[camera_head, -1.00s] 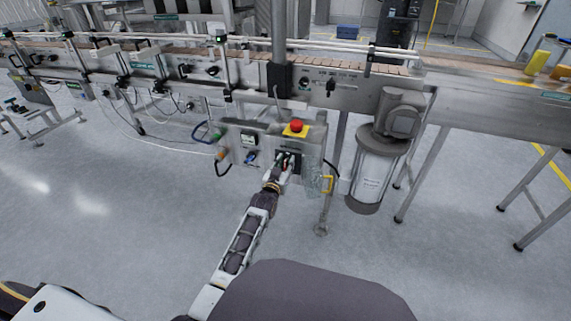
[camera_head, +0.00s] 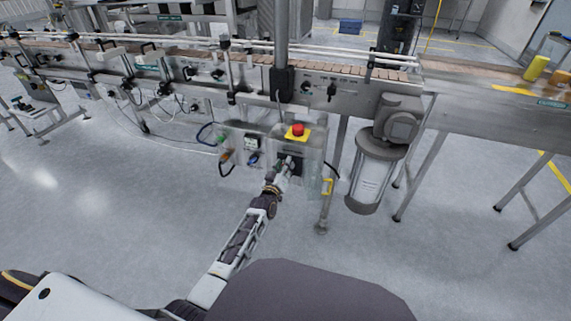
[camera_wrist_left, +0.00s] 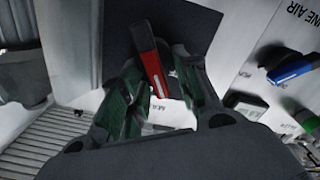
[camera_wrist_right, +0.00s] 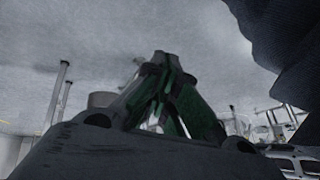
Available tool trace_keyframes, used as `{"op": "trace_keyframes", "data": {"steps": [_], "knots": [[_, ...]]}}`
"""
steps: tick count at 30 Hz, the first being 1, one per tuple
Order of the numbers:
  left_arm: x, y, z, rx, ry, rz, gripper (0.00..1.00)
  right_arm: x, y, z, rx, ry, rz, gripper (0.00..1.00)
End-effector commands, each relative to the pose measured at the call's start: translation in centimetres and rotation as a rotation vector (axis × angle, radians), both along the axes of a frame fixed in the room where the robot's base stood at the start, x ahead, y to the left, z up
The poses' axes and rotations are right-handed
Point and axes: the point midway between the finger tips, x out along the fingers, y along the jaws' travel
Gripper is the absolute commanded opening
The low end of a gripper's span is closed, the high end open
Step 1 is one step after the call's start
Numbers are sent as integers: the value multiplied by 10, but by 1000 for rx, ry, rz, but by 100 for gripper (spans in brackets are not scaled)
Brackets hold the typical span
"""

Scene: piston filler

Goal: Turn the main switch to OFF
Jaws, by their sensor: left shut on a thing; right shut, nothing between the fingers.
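The main switch is a red and black handle on a dark square plate (camera_wrist_left: 185,22), best seen in the left wrist view. Its red lever (camera_wrist_left: 146,45) lies tilted in that picture, between the green-padded fingers of my left gripper (camera_wrist_left: 156,68). My left gripper is shut on the lever. In the head view my left gripper (camera_head: 287,166) is at the dark switch plate, below the red emergency button (camera_head: 297,131) on its yellow base. It hides most of the switch there. My right gripper (camera_wrist_right: 162,62) is shut and empty, away from the panel, and shows only in its wrist view.
A blue valve handle (camera_wrist_left: 290,68), a gauge (camera_wrist_left: 245,103) and a green fitting (camera_wrist_left: 308,120) sit beside the switch. A grey motor cylinder (camera_head: 370,180) hangs right of the panel. The conveyor (camera_head: 190,70) runs behind. The floor in front is clear.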

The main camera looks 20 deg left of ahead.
Motion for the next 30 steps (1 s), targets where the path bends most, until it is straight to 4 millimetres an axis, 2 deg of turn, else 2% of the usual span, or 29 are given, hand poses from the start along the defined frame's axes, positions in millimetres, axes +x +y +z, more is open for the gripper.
{"op": "trace_keyframes", "data": {"steps": [1, 4, 11, 17, 30], "knots": [[0, 2, 1, -43, 3, 0, 8, 1, -1, 8, -8, 4, 4, 0], [0, 3, 0, -138, 5, 0, 8, 0, -3, 15, -20, 15, 10, 0], [0, 7, -5, -357, 11, 1, 8, 0, -5, 20, -33, 26, 16, 0], [0, 9, -10, -547, 19, 0, 8, 1, -4, 17, -28, 21, 14, 0], [0, 11, -18, -912, 30, 1, 8, 4, 1, -6, 13, -22, -7, 0]]}}
